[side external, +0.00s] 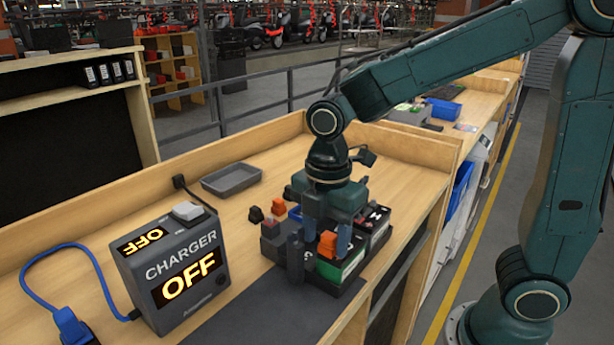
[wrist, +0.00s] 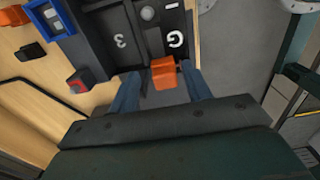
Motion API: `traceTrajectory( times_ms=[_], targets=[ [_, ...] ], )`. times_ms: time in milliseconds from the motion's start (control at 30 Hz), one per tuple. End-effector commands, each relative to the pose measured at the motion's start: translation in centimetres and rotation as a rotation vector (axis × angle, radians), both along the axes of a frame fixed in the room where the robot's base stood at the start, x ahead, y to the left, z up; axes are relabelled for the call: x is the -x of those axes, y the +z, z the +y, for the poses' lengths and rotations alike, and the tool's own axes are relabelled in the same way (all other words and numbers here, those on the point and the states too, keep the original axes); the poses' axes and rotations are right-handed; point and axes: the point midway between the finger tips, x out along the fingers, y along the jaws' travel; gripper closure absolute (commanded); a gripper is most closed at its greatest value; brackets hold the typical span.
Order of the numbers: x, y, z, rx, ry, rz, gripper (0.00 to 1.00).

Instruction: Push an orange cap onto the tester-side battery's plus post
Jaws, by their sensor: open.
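My gripper (side external: 327,247) is open over the batteries, its two blue fingers pointing down. An orange cap (side external: 327,240) stands between the fingers at the front battery (side external: 345,264), which has a green and white label. The wrist view shows this orange cap (wrist: 165,76) between the spread fingers, with a gap on each side. Whether it is seated on a post cannot be told. A second battery (side external: 376,219) sits behind, partly hidden by my gripper. Another orange cap (side external: 278,208) is left of the batteries. I cannot tell which battery is tester-side.
A charger (side external: 175,262) reading OFF stands at left, with a blue cable. A grey tray (side external: 231,179) lies behind it. A small black cap (side external: 256,214) is near the batteries. A dark mat (side external: 255,318) covers the bench front. A low wooden wall edges the bench.

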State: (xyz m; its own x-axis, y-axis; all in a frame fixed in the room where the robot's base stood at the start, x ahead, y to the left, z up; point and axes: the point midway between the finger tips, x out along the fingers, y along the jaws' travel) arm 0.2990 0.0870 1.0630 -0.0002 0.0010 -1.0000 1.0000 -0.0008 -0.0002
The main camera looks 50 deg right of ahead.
Motion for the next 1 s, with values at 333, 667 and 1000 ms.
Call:
traceTrajectory(
  times_ms=[333, 667, 1000],
  targets=[
    [-0.1, 1.6, 0.0, -0.001, 0.001, -0.003, 0.51],
    [-0.1, 6.4, 0.0, -0.002, 0.0, -0.005, 0.51],
    [-0.1, 11.8, 0.0, -0.001, 0.0, -0.003, 0.51]
  ],
)
